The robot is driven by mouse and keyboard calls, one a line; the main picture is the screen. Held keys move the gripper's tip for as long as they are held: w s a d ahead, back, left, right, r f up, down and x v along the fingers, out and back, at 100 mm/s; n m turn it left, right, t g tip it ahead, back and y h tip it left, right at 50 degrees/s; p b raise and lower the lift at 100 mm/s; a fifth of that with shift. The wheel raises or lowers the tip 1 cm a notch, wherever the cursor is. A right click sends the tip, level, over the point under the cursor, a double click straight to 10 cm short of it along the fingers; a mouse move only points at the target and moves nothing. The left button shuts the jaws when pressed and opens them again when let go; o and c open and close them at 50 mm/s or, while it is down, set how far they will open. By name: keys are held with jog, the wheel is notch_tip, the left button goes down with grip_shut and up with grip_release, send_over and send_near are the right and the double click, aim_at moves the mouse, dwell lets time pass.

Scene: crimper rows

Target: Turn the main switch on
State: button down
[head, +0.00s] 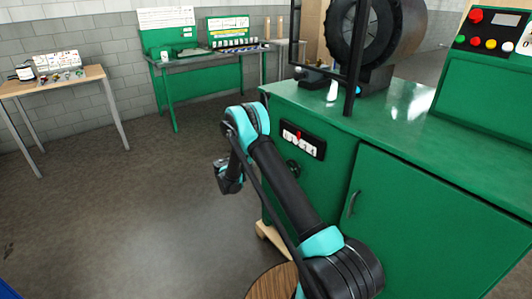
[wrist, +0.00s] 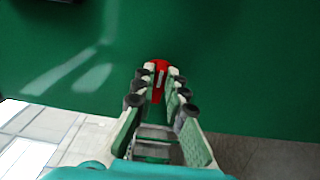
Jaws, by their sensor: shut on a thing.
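The main switch appears as a red handle (wrist: 157,94) with a pale stripe, on a dark green surface in the wrist view. My gripper (wrist: 161,74) has its two pale, dark-jointed fingers on either side of the handle and is shut on it. The fingers cover part of the handle's sides. The handle and my fingertips cannot be made out in the head view, where my arm's end hangs left of the green cabinet (head: 430,215). Which way the handle is turned is hard to tell.
A panel (head: 319,148) with pale switches and a red part is on the cabinet front, near my arm. A black ring-shaped machine (head: 350,35) and a button console (head: 490,45) stand on top. Tables (head: 85,78) line the wall; the floor (head: 130,220) at left is clear.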

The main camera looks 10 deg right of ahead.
jog(key=shift+s+f, duration=0.1)
jog(key=c, duration=1.6)
grip_release()
jog(key=shift+o, duration=0.2)
jog(key=shift+a, duration=0.1)
jog(key=v, duration=1.2)
